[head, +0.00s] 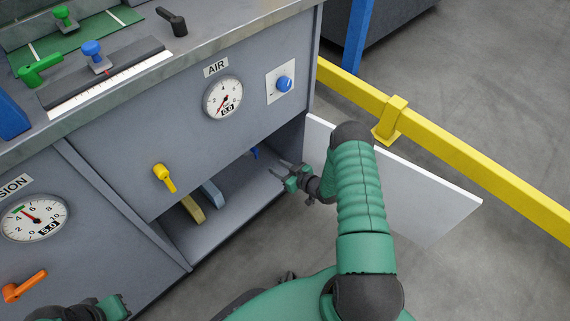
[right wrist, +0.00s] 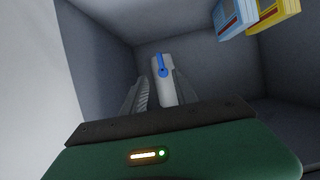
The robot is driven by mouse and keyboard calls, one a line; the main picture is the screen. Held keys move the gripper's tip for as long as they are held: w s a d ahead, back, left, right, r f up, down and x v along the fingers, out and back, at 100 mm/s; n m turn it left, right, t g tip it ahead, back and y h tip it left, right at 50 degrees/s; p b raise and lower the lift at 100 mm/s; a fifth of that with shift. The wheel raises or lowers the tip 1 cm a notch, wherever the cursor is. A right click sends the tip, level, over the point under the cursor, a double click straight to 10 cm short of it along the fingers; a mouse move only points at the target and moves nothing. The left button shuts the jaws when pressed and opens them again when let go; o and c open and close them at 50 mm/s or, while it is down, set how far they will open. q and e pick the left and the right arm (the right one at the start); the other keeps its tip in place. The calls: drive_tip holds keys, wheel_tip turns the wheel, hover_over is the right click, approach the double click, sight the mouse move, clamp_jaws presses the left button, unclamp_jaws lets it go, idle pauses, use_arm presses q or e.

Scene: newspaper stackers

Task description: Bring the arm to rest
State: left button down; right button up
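My right arm reaches down from the lower right in the head view. Its gripper (head: 288,172) is at the open cabinet's right side, in front of the opening. In the right wrist view the two fingers (right wrist: 160,95) are spread apart with nothing gripped. A pale pipe with a blue lever (right wrist: 161,66) stands beyond and between them; the blue lever also shows inside the cabinet in the head view (head: 255,153). Part of my left arm shows at the bottom left edge of the head view; its fingers are not visible.
The white cabinet door (head: 420,195) stands open to the right, behind my right arm. A yellow rail (head: 450,137) runs beyond it. Blue and yellow boxes (right wrist: 275,10) show inside the cabinet. A yellow lever (head: 164,177) and an AIR gauge (head: 222,97) are on the front panel.

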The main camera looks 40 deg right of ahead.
drive_tip(key=shift+p+v, duration=0.45)
drive_tip(key=shift+v, duration=1.45)
drive_tip(key=shift+f, duration=0.1)
